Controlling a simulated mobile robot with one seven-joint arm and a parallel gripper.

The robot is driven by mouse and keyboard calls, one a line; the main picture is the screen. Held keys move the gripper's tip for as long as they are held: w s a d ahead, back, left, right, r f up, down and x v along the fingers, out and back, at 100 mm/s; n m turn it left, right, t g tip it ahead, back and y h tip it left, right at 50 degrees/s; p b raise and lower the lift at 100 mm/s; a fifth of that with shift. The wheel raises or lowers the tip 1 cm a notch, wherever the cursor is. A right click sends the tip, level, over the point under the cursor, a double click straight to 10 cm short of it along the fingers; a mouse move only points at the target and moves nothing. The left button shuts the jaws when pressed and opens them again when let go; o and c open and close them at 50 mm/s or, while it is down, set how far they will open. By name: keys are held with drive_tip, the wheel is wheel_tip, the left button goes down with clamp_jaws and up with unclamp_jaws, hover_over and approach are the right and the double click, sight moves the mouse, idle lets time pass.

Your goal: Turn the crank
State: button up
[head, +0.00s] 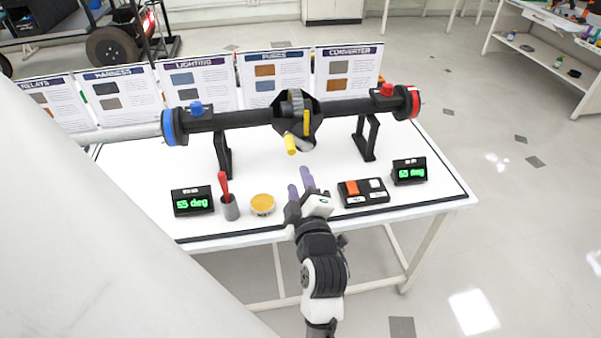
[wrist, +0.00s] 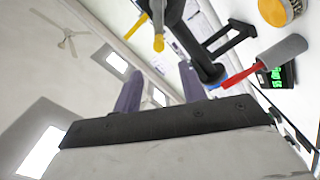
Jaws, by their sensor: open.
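The crank's yellow handle (head: 290,144) hangs at the front of the black central housing (head: 308,118) on the axle rig. A yellow crank arm (head: 306,122) shows beside it. In the wrist view the yellow handle (wrist: 158,43) is at the top, beyond my fingers. My gripper (head: 301,181) is open and empty, with two purple fingers pointing toward the rig. It is below and in front of the handle, apart from it. The wrist view shows both fingers of my gripper (wrist: 160,88) spread with nothing between them.
On the white table (head: 330,170) stand a left display reading 53 deg (head: 192,201), a grey cup with a red tool (head: 229,207), a yellow-topped tin (head: 262,204), a switch box (head: 363,192) and a right display (head: 409,171). Sign boards (head: 280,78) stand behind the axle.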

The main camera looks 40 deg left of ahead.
drive_tip(key=shift+s+d+p, duration=0.15)
drive_tip(key=shift+d+p, duration=0.1)
drive_tip(key=shift+p, duration=0.15)
idle(0.4)
